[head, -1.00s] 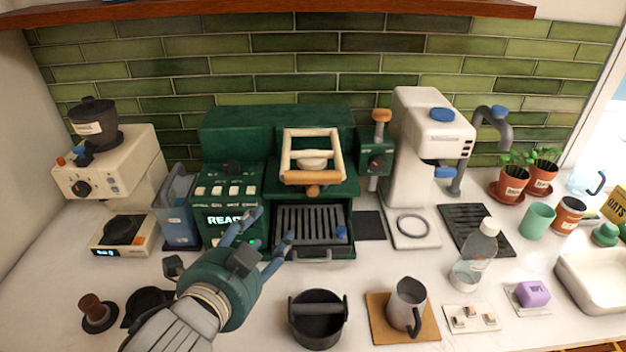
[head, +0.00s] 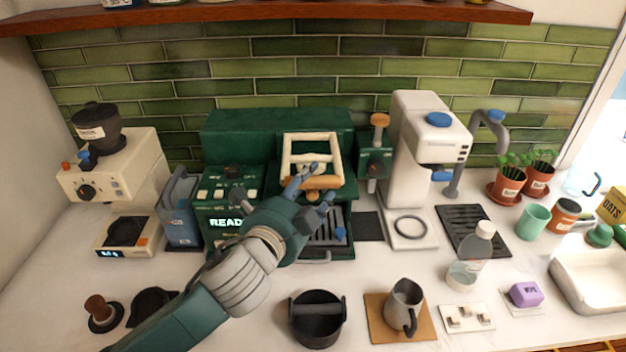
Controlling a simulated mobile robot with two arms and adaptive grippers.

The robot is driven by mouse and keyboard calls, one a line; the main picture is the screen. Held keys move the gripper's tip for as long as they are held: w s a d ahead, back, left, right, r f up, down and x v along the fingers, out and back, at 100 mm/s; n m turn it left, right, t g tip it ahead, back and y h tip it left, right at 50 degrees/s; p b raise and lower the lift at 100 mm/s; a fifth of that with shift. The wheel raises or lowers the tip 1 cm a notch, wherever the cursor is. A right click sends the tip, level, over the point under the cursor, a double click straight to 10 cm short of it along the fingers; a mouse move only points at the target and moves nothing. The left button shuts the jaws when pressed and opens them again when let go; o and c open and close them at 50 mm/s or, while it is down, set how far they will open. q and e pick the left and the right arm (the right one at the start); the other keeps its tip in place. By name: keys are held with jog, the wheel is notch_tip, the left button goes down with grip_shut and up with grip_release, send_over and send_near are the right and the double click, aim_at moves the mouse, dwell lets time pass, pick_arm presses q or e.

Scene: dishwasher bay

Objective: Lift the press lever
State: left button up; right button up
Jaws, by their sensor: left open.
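The press lever is a cream frame (head: 288,155) with a wooden front bar (head: 335,182), on the dark green espresso machine (head: 240,125). The frame stands tilted up above the machine's slatted drip tray (head: 340,246). My left gripper (head: 316,186) is open, with its blue-grey fingers at the wooden bar. One finger overlaps the bar and the other is by its lower right edge; I cannot tell whether they touch it. The gripper hides part of the bar and the tray. My right gripper is not in view.
A white machine (head: 405,150) stands to the right, with a green unit topped by a wooden knob (head: 379,120) between. A cream grinder (head: 130,165) stands left. A black knock box (head: 317,325) and a grey pitcher (head: 405,300) are in front.

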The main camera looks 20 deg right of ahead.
pick_arm(q)
jog(key=shift+w+d+f, duration=0.1)
jog(key=shift+w+d, duration=0.35)
jog(key=shift+w, duration=0.1)
jog(key=shift+c, duration=0.5)
grip_shut()
jog(key=shift+w, duration=0.1)
